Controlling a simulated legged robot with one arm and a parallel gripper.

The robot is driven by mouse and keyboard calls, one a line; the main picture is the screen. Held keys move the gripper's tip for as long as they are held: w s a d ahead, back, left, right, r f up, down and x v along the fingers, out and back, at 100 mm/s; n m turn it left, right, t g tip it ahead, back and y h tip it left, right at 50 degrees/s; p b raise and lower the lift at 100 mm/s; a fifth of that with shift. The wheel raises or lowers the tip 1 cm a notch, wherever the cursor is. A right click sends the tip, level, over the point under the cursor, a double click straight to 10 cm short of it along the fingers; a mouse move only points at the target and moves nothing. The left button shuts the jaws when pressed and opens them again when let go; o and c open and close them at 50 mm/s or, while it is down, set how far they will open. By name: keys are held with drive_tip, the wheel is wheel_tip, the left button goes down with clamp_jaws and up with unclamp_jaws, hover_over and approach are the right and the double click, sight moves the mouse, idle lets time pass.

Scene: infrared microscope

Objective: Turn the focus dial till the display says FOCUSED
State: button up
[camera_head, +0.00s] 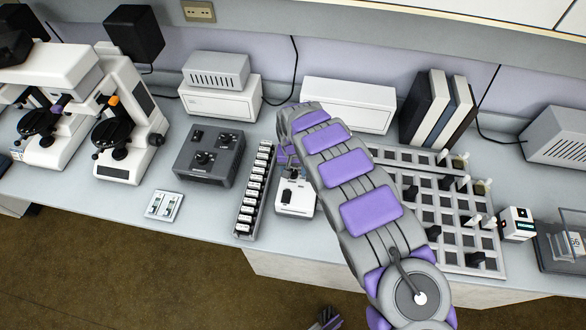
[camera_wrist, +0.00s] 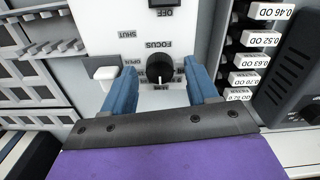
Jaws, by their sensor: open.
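The focus dial (camera_wrist: 160,69) is a round black knob on a white panel (camera_wrist: 112,35), seen upside down in the wrist view. The word FOCUS is printed beside it. My gripper (camera_wrist: 161,77) is open, with one blue finger on each side of the dial. Gaps show between the dial and both fingers, and I cannot tell how deep the fingertips reach. In the head view, the white instrument (camera_head: 296,204) is partly covered by my arm, and the dial is hidden. I cannot make out any display that reads FOCUSED.
A pale lever (camera_wrist: 104,74) sits beside the OPEN and SHUT labels. A rack of labelled OD blocks (camera_head: 263,170) stands close on the left in the head view, and a gridded tray (camera_head: 460,262) lies on the right. A small white box with a lit screen (camera_head: 517,228) stands further right.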

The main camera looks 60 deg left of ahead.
sight(294, 171)
wheel_tip(294, 171, up, 17)
drive_tip(key=p, duration=0.2)
drive_tip(key=shift+w, duration=0.15)
idle(0.6)
